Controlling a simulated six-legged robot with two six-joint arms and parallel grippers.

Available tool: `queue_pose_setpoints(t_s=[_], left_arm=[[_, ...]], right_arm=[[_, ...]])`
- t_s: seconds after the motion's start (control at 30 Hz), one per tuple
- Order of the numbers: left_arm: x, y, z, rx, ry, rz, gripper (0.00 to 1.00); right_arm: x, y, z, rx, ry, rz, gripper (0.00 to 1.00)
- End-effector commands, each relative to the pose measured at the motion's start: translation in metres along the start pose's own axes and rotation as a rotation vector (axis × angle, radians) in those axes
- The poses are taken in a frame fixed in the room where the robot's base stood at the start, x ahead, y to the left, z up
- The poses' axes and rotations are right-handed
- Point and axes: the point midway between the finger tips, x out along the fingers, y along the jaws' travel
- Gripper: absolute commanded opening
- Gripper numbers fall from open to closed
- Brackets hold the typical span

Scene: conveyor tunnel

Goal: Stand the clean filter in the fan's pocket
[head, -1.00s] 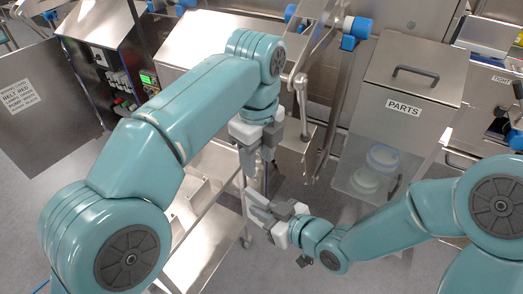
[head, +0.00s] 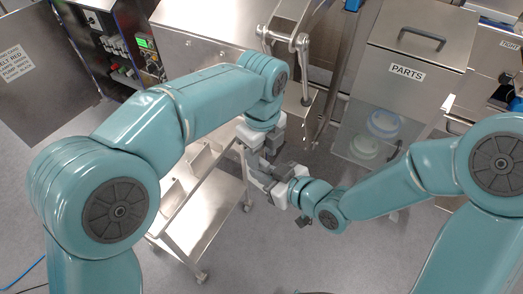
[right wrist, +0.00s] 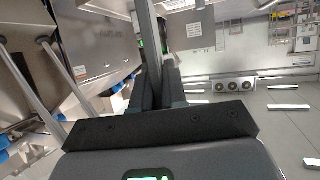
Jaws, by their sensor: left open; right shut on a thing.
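In the head view my right gripper (head: 262,176) comes in from the right, near the picture's middle. It is shut on a thin grey thing. In the right wrist view this thing (right wrist: 149,45) is a narrow edge-on strip rising between the fingers. Its face is hidden, so I cannot tell from its look whether it is the clean filter. My left gripper (head: 264,150) is open and points down, right beside the right gripper. Their fingers overlap in the picture, and I cannot tell if they touch. I cannot make out the fan's pocket.
A steel cart (head: 205,222) stands below my left arm. An open cabinet (head: 118,48) with a green display is at upper left, its labelled door (head: 30,80) swung out. A PARTS bin (head: 420,55) with round items stands at the right. Grey floor is clear below the grippers.

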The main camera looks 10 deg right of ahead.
Motion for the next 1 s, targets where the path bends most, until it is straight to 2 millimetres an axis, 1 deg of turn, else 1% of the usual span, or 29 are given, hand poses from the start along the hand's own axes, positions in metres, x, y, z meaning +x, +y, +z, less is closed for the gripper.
queue_pose_setpoints(t_s=[0.23, 0.27, 0.3, 0.37, 0.4, 0.53, 0.57, 0.6, 0.63, 1.0], left_arm=[[0.0009, 0.0001, 0.0001, 0.000, 0.000, 0.000, 0.47], [0.0009, 0.0001, 0.0001, 0.000, 0.000, 0.000, 0.40], [0.0009, 0.0001, 0.0001, 0.000, 0.000, 0.000, 0.27], [0.0008, -0.0001, 0.0001, 0.000, 0.000, 0.000, 0.08], [0.0007, -0.0003, 0.0001, 0.000, 0.000, -0.001, 0.00], [0.0005, -0.0015, -0.0001, 0.000, -0.001, -0.006, 0.00], [0.0004, -0.0017, -0.0001, 0.000, -0.001, -0.007, 0.00], [0.0003, -0.0018, -0.0003, 0.000, -0.001, -0.007, 0.00], [0.0003, -0.0017, -0.0003, 0.000, 0.000, -0.006, 0.00], [0.0005, -0.0004, 0.0000, 0.000, 0.000, -0.001, 0.00]], right_arm=[[0.0000, 0.0000, -0.0001, 0.000, 0.000, 0.000, 0.00], [0.0000, 0.0000, -0.0001, 0.000, 0.000, 0.000, 0.00], [0.0000, 0.0000, -0.0002, 0.000, 0.000, 0.000, 0.00], [0.0000, -0.0002, -0.0002, -0.001, 0.000, -0.001, 0.00], [0.0000, -0.0005, -0.0002, -0.002, 0.001, -0.002, 0.00], [0.0000, -0.0022, -0.0003, -0.006, 0.001, -0.006, 0.00], [0.0000, -0.0025, -0.0003, -0.006, 0.001, -0.007, 0.19], [-0.0001, -0.0028, -0.0003, -0.007, 0.001, -0.008, 0.32], [0.0000, -0.0028, -0.0003, -0.006, 0.001, -0.008, 0.42], [0.0000, -0.0006, -0.0002, -0.001, 0.001, -0.002, 0.42]])
